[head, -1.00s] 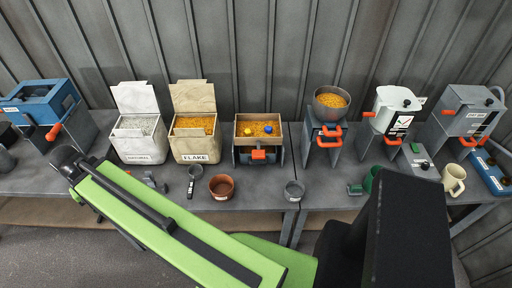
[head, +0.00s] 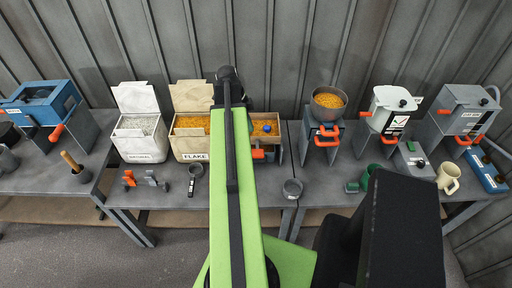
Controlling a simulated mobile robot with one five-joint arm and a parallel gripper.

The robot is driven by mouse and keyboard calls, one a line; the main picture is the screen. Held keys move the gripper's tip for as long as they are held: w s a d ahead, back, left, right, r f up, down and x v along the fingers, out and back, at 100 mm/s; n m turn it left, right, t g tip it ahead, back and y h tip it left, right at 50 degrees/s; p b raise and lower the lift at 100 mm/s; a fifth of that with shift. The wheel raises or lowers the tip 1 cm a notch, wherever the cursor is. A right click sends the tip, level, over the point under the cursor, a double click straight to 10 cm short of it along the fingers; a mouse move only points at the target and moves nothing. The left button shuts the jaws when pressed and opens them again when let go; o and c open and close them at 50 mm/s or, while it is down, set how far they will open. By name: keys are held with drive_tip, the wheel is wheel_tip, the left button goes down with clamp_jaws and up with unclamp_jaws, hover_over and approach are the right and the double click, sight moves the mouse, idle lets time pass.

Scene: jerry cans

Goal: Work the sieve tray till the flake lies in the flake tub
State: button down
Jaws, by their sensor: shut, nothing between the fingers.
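The sieve tray (head: 279,128) is a wooden-sided tray on a grey stand. My gripper does not show; the dark far end of my arm is above the gap between tub and tray.
A bin of pale material (head: 142,147) stands left of the tub. A dark scoop (head: 194,176) and small grey cup (head: 292,188) lie at the front of the bench. A bowl of orange flakes (head: 328,101) on a stand is to the right. White and grey machines stand further right.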

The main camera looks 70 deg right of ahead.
sight(258, 152)
drive_tip(key=shift+f, duration=0.1)
drive_tip(key=b+x, duration=0.4)
drive_tip(key=w+b+x, duration=0.1)
drive_tip(key=b+x, duration=0.8)
drive_tip(key=x, duration=0.1)
drive_tip(key=shift+w+a+f+b, duration=0.15)
drive_tip(key=shift+w+a+b, duration=0.05)
drive_tip(key=shift+b, duration=0.2)
